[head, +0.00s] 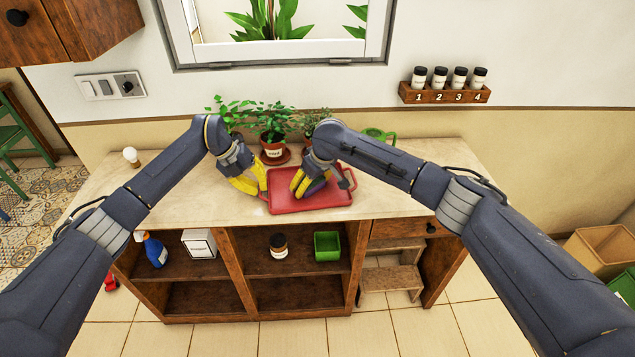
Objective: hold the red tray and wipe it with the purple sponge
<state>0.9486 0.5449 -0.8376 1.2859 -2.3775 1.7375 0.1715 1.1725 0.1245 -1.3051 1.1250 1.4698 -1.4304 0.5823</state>
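The red tray (330,199) lies flat on the counter near its front edge, with a handle at its right end. My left gripper (263,188) is at the tray's left end, its yellow fingers closing around the edge where the left handle is hidden. My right gripper (305,190) points down over the middle of the tray. A small dark purple piece, seemingly the sponge (316,187), shows between its yellow fingers, low against the tray surface. Most of the sponge is hidden by the fingers.
Potted plants (273,138) stand behind the tray, with a green watering can (378,134) to the right. A light bulb (131,156) stands at the counter's left. Shelves below hold a spray bottle (153,249), white box (199,243), jar (278,246) and green container (327,246).

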